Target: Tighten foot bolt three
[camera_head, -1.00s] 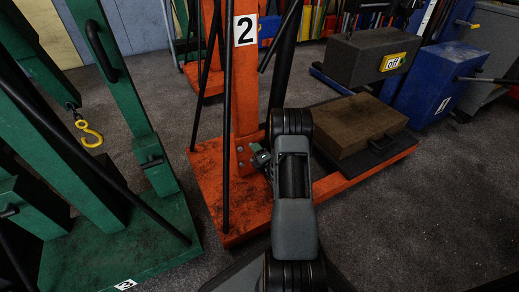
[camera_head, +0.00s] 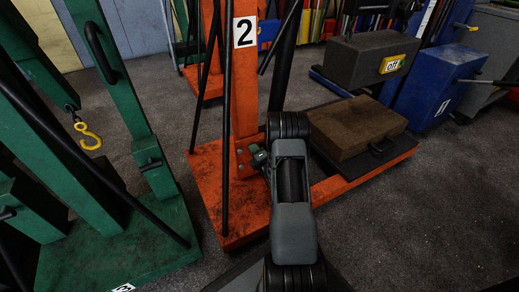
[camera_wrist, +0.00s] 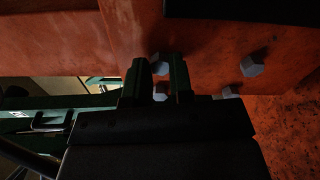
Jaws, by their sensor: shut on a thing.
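The orange jack (camera_head: 245,100) marked 2 has an upright post standing on a flat orange base. Several grey hexagonal bolt heads show at the post's foot in the wrist view. My gripper (camera_wrist: 157,74) is at the post's foot, its dark green fingers on either side of one foot bolt (camera_wrist: 160,67) at the left and shut on it. Another bolt head (camera_wrist: 161,92) shows lower between the fingers. Two more bolts, one at upper right (camera_wrist: 253,64) and one lower (camera_wrist: 230,92), are free of the fingers. No numbers show on the bolts. In the head view my gripper (camera_head: 261,159) is small and partly hidden by my arm.
A brown case (camera_head: 355,125) lies on the jack's base at the right. Black bars stand beside the post. A green jack (camera_head: 125,235) with a yellow hook (camera_head: 88,136) stands close at the left. A grey box (camera_head: 370,58) and blue cabinet (camera_head: 432,85) stand behind. Floor at right is clear.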

